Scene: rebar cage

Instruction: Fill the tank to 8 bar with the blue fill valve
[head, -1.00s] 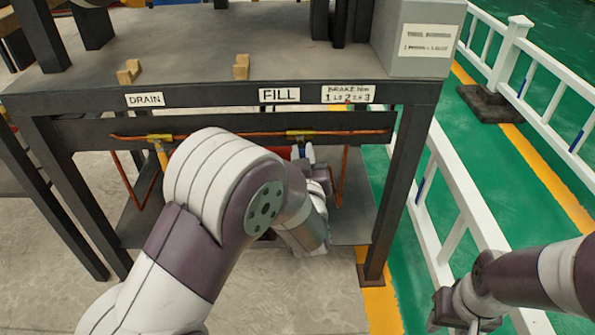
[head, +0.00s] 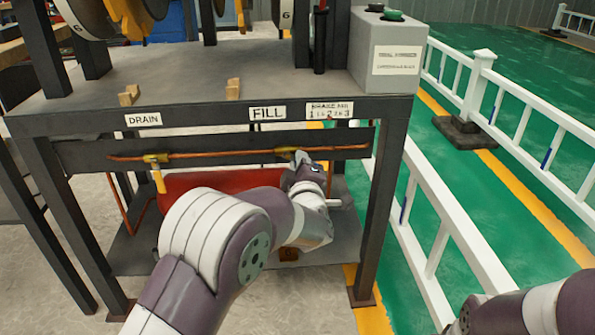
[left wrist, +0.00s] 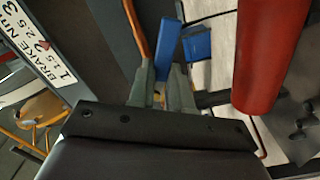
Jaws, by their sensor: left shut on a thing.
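The blue fill valve handle (left wrist: 168,45) stands between the two fingers of my left gripper (left wrist: 160,85) in the left wrist view, and they are shut on it. In the head view my left gripper (head: 305,165) is at the pipe under the FILL label (head: 267,113). The brass fill valve body (head: 285,152) shows beside it; the handle is mostly hidden there. The red tank (head: 200,183) lies below the bench and also shows in the left wrist view (left wrist: 270,50). Gauge dials (head: 133,18) stand above the bench, cut off and unreadable. My right gripper is out of view.
The drain valve (head: 156,158) with a yellow handle hanging down sits left on the same copper pipe (head: 215,153). A bench leg (head: 385,215) stands right of my left gripper. A grey box (head: 390,50) is on the bench top. White railing (head: 445,215) runs along the right.

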